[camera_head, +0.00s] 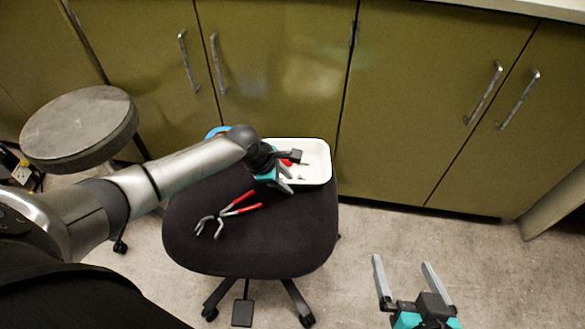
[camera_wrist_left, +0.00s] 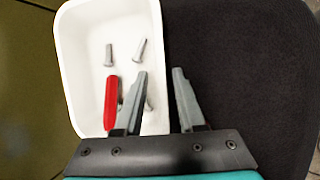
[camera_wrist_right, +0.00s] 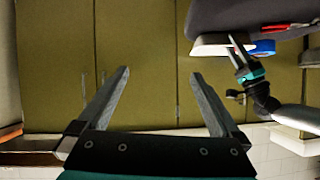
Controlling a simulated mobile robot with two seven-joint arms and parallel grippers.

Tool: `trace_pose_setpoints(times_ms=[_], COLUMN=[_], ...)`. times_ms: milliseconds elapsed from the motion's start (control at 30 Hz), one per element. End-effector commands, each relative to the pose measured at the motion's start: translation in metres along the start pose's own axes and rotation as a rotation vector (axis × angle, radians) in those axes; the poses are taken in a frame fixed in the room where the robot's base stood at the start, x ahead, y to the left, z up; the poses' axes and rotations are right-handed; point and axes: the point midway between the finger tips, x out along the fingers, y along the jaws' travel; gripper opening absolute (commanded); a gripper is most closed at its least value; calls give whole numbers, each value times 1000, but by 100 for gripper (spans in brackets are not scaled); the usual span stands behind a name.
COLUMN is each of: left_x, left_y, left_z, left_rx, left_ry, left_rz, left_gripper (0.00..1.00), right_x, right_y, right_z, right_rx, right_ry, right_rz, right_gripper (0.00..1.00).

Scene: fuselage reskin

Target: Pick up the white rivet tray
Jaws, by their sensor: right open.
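The white rivet tray (camera_head: 322,172) sits at the back right of the black seat. In the left wrist view, the tray (camera_wrist_left: 80,50) holds several grey rivets (camera_wrist_left: 139,50) and a red-handled item (camera_wrist_left: 111,103). My left gripper (camera_head: 291,171) is at the tray's near-left side. In the left wrist view, its fingers (camera_wrist_left: 159,71) are parted, one over the tray's inside and one outside over the seat, with the side wall between them. Contact with the wall is not clear. My right gripper (camera_head: 402,262) is open and empty, away from the seat at the lower right.
Red-handled pliers (camera_head: 240,204) lie on the black chair seat (camera_head: 290,240). A blue round item (camera_head: 216,131) is partly hidden behind my left arm. A round grey stool (camera_head: 80,125) stands at left. Green cabinets (camera_head: 430,110) stand close behind the tray. Floor at right is clear.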

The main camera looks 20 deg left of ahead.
Motion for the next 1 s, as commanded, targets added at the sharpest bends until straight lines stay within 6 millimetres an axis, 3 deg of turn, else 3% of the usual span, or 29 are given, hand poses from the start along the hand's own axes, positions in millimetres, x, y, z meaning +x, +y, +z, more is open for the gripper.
trace_pose_setpoints(times_ms=[533, 867, 1000], left_x=[6, 6, 6], left_y=[0, 0, 0], left_z=[1, 1, 1], left_rx=[0, 0, 0], left_ry=[-1, -1, -1], left_rz=[1, 1, 1], left_gripper=[38, 0, 0], right_x=[2, 2, 2], right_y=[-9, -9, -9], right_z=[-5, -5, -5], right_rx=[13, 13, 13], right_ry=[91, 91, 91], right_rz=[-23, -23, -23], right_gripper=[100, 100, 100])
